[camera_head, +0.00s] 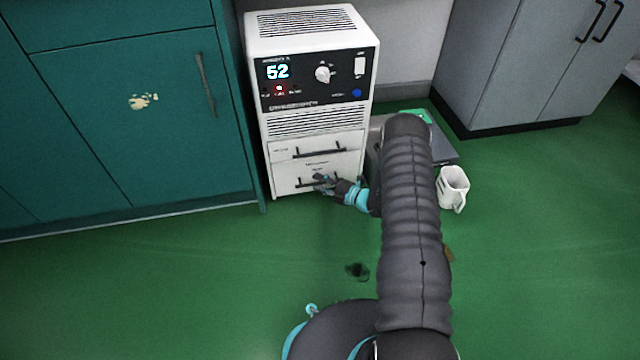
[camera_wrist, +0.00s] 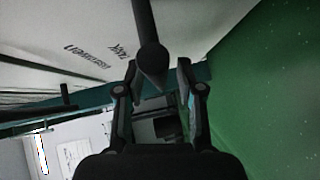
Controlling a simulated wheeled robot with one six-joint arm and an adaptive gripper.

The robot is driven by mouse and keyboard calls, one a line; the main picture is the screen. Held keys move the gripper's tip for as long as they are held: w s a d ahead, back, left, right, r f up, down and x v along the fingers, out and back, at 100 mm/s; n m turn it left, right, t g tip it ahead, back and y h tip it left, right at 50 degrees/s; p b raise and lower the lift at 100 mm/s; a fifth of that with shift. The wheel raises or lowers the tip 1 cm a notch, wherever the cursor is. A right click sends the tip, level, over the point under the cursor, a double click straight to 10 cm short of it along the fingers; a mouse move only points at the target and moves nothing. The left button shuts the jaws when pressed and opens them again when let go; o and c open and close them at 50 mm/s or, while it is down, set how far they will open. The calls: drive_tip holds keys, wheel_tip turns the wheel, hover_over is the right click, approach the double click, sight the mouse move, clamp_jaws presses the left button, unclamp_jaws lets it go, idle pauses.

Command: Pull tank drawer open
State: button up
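The white unit (camera_head: 315,115) with a lit "52" display stands against the wall in the head view. It has two front drawers, each with a dark bar handle. The lower drawer (camera_head: 287,177) looks closed, and its handle (camera_head: 303,185) is partly hidden by my gripper (camera_head: 321,182). In the wrist view a dark bar (camera_wrist: 148,40), seen end-on, lies between the parted fingers of my gripper (camera_wrist: 158,75), with gaps on both sides. Upside-down lettering shows on the white drawer front (camera_wrist: 95,45); it appears to include "TANK". Contact with the handle cannot be told.
The upper drawer (camera_head: 335,141) is closed. A teal cabinet (camera_head: 130,110) stands left and a grey cabinet (camera_head: 500,60) right. A white mug (camera_head: 453,187) and a grey flat thing (camera_head: 445,152) are right of the unit.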

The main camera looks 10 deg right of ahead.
clamp_jaws()
